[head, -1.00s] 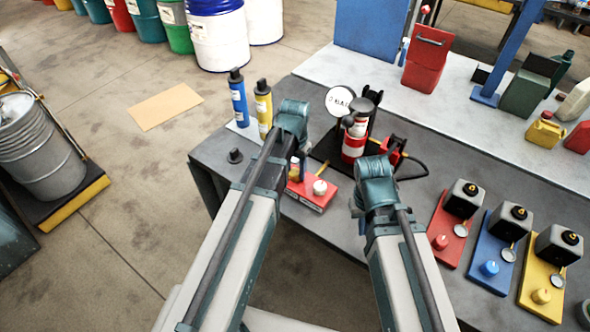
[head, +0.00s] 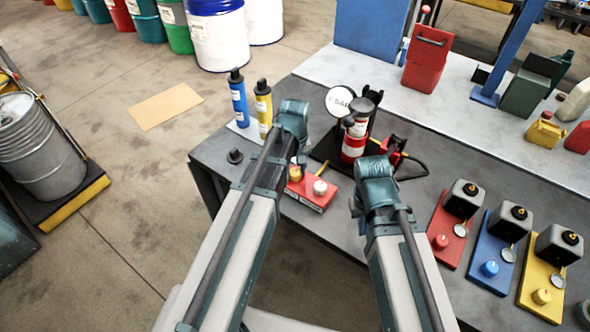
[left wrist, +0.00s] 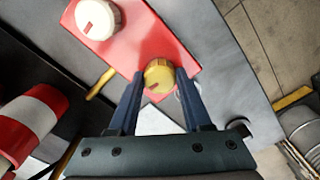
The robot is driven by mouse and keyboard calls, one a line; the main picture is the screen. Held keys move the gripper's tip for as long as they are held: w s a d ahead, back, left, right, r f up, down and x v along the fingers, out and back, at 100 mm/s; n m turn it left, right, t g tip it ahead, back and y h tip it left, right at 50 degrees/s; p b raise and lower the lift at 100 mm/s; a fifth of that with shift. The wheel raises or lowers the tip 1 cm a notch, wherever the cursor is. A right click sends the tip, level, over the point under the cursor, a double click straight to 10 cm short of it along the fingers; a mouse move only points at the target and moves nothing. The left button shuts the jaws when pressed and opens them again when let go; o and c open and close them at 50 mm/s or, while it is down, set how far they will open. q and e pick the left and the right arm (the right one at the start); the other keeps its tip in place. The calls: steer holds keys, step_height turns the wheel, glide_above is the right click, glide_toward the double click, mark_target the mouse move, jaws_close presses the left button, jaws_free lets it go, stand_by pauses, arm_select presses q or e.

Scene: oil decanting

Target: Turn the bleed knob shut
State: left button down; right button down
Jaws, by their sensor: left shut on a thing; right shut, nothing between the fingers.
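A red block (head: 308,198) on the grey bench carries a yellow knob (head: 295,173) and a white knob (head: 320,187). No lettering that names either knob is readable. In the left wrist view the yellow knob (left wrist: 158,73) has a red mark on its side and sits between the fingertips of my left gripper (left wrist: 160,80), which is shut on it. The white knob (left wrist: 97,18) also has a red mark and is clear of the fingers. My right gripper (head: 364,222) is shut and empty above the bench, its fingers mostly hidden by my wrist.
A red-and-white cylinder (head: 353,148) and a white round dial (head: 340,101) stand behind the block. Blue (head: 238,98) and yellow (head: 263,105) bottles are to the left. A red device (head: 393,150) with a black hose is near my right wrist. Coloured plates with knobs stand right.

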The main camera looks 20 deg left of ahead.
mark_target(295, 171)
arm_select(q)
steer(key=shift+n, duration=0.5)
steer(key=shift+c, duration=1.7)
jaws_free()
steer(key=shift+r, duration=0.1)
arm_select(e)
steer(key=shift+r, duration=0.1)
arm_select(q)
step_height(295, 171, up, 14)
steer(key=p, duration=1.3)
steer(key=shift+f+p, duration=0.2)
steer(key=shift+p, duration=0.2)
arm_select(e)
step_height(295, 171, up, 14)
steer(key=shift+f, duration=0.2)
